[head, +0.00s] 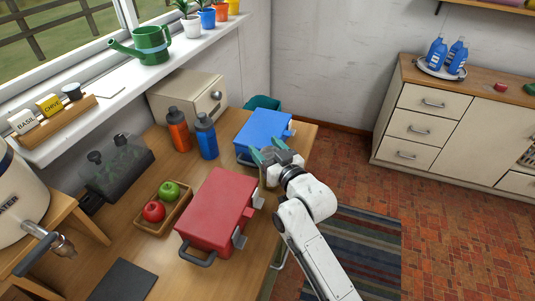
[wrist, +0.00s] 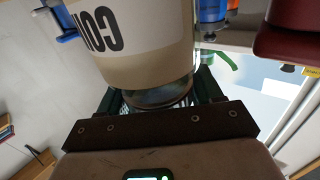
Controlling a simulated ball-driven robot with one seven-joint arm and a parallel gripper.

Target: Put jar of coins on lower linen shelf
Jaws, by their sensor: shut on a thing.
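The jar of coins (wrist: 135,62) fills the upper middle of the wrist view, its "COIN" label partly visible and upside down in the picture. My gripper (wrist: 160,98) is shut on the jar, with a dark green finger on each side of it. In the head view my gripper (head: 268,157) is at the right edge of the wooden counter, between the blue box and the red box. The jar is mostly hidden there by the gripper. I cannot make out a lower linen shelf in either view.
A red box (head: 215,212) and a blue box (head: 262,130) flank my gripper. An orange bottle (head: 177,130) and a blue bottle (head: 206,138) stand behind. A wooden tray (head: 151,226) holds apples. A drawer cabinet (head: 425,130) stands across the open brick floor (head: 345,170).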

